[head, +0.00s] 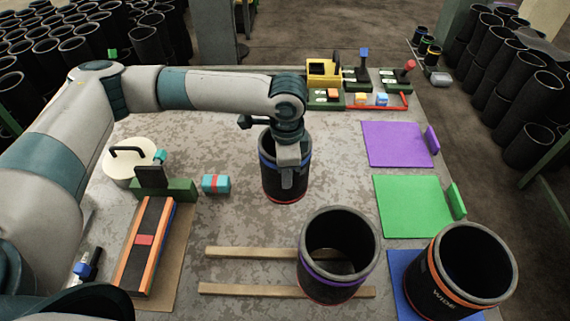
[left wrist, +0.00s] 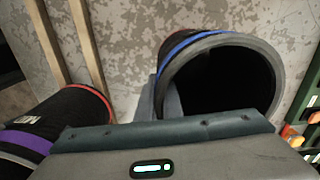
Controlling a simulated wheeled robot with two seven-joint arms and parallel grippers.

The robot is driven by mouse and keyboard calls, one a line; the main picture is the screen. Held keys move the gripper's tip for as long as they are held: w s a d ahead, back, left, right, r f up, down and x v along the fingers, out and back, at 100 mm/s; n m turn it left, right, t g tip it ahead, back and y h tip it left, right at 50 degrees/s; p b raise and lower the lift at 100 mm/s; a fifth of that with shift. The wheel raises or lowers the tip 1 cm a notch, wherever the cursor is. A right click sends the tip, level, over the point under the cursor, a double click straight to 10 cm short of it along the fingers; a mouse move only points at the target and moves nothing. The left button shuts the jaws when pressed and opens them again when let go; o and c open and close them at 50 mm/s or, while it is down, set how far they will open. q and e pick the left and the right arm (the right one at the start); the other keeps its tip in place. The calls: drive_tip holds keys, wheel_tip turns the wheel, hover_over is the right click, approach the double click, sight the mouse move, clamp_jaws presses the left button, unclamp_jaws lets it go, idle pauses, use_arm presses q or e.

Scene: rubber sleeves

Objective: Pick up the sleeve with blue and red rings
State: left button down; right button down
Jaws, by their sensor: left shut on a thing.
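The black sleeve with a blue ring near its top and a red ring at its base (head: 270,182) is upright at the middle of the table. It also shows in the left wrist view (left wrist: 160,65), its open mouth facing the camera. My left gripper (head: 288,172) comes down from above and is shut on the near wall of this sleeve, one finger inside the mouth and one outside. The left wrist view shows the fingers (left wrist: 158,103) at the rim. I cannot tell whether the sleeve's base touches the table. My right gripper is not in view.
A sleeve with purple and red rings (head: 322,272) stands by two wooden strips (head: 245,252). A sleeve with an orange ring (head: 445,285) stands on a blue mat (head: 400,272). Purple (head: 395,145) and green (head: 410,205) mats are bare. A teal block with a red band (head: 216,184) lies left.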

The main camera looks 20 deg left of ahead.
use_arm(q)
drive_tip(key=shift+r, duration=0.1)
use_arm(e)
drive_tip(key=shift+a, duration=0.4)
use_arm(q)
drive_tip(key=shift+w+r, duration=0.1)
